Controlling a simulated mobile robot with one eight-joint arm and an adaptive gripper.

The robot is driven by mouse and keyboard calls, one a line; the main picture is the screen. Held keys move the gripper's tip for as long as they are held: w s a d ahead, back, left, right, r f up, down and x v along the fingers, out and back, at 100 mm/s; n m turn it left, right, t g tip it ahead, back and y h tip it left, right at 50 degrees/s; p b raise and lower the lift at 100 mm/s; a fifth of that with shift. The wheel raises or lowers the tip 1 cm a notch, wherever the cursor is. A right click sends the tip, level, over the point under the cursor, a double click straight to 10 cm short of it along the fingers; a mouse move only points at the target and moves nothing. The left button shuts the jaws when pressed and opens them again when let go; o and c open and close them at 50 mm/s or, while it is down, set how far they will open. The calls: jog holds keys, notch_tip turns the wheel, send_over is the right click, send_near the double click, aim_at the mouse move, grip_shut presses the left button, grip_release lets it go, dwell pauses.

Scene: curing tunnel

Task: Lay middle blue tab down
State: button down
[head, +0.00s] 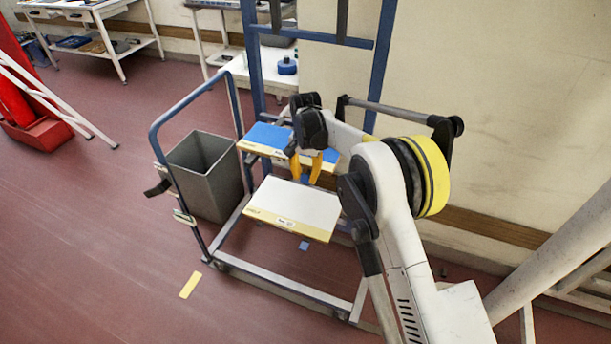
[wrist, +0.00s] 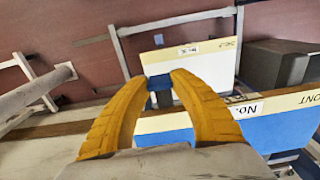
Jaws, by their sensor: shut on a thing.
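My gripper (head: 305,180) reaches down over the cart, its two yellow fingers closed on a small blue tab (head: 305,178). In the wrist view the blue tab (wrist: 159,84) sits between the fingertips at the near edge of a white panel (wrist: 192,62). In the head view this white panel (head: 293,205) is the lower one, with a cream front edge and a label. Whether the tab is joined to the panel I cannot tell. Another small blue piece (head: 304,245) shows just beyond the panel's front edge.
A yellow strip (head: 190,285) lies on open floor.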

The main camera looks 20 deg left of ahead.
aim_at(305, 183)
jog(key=shift+s, duration=0.1)
jog(key=t, duration=0.1)
jog(key=s+t+b, duration=0.1)
jog(key=t, duration=0.2)
jog(key=shift+s+a+f+t+b, duration=0.1)
jog(key=shift+s+f+t+b, duration=0.15)
jog(key=shift+t+b, duration=0.15)
jog(key=t+b, duration=0.1)
jog(key=f+t+b, duration=0.1)
jog(key=t+b, duration=0.1)
jog(key=s+t+b, duration=0.1)
jog(key=t+b, duration=0.1)
jog(key=shift+f+h, duration=0.15)
jog(key=shift+h, duration=0.25)
jog(key=t, duration=0.1)
jog(key=t+b, duration=0.2)
jog(key=t, duration=0.1)
jog(key=shift+s+f, duration=0.3)
jog(key=shift+f, duration=0.05)
jog(key=shift+f+t, duration=0.2)
jog(key=shift+t, duration=0.85)
jog(key=shift+f+t, duration=0.2)
jog(key=shift+t, duration=0.85)
jog(key=c, duration=1.1)
grip_release()
jog(key=shift+o, duration=0.2)
